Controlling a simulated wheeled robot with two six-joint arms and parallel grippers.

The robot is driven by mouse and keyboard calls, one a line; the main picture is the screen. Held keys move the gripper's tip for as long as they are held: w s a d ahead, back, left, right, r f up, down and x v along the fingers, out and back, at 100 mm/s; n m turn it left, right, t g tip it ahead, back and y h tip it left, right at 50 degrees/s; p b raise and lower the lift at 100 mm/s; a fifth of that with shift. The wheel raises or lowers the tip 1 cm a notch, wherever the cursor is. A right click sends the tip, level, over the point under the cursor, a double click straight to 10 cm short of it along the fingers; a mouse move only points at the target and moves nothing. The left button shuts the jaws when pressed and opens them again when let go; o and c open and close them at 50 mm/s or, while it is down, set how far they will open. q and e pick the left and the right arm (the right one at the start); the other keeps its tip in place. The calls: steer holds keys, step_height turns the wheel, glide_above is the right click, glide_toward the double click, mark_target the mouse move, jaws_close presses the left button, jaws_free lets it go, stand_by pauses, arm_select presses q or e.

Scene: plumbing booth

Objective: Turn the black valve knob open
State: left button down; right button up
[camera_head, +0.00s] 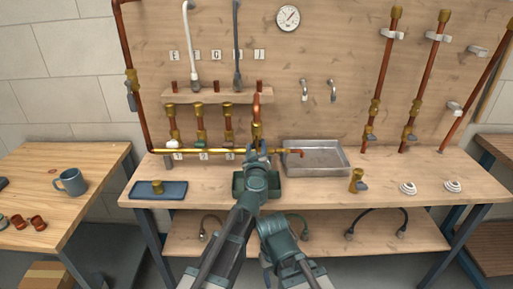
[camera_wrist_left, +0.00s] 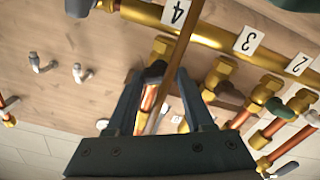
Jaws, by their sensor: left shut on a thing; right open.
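The black valve knob (camera_wrist_left: 155,71) sits at the brass valve by label 4 (camera_wrist_left: 176,11) in the left wrist view. My left gripper (camera_wrist_left: 158,76) has its two fingers on either side of this knob and is shut on it. In the head view my left gripper (camera_head: 257,151) is at the right-hand valve of the brass manifold (camera_head: 215,150) and hides the knob. How far the knob is turned cannot be told. My right gripper (camera_head: 270,223) is low in front of the bench, apart from the valves, and open; its fingertips are hard to make out.
A metal tray (camera_head: 315,171) stands right of the manifold, with a copper spout over it. A green tray (camera_head: 242,193) lies below my left gripper. A blue tray (camera_head: 171,191) and a loose brass valve (camera_head: 357,180) are on the bench. Several copper pipes stand at right.

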arm_select(q)
steer(key=n, duration=0.6)
steer(key=shift+a+f, duration=0.1)
steer(key=n, duration=0.5)
steer(key=shift+f+n, duration=0.1)
steer(key=shift+n, duration=0.3)
stand_by(0.3)
steer(key=shift+c, duration=1.4)
jaws_free()
steer(key=shift+s, duration=0.1)
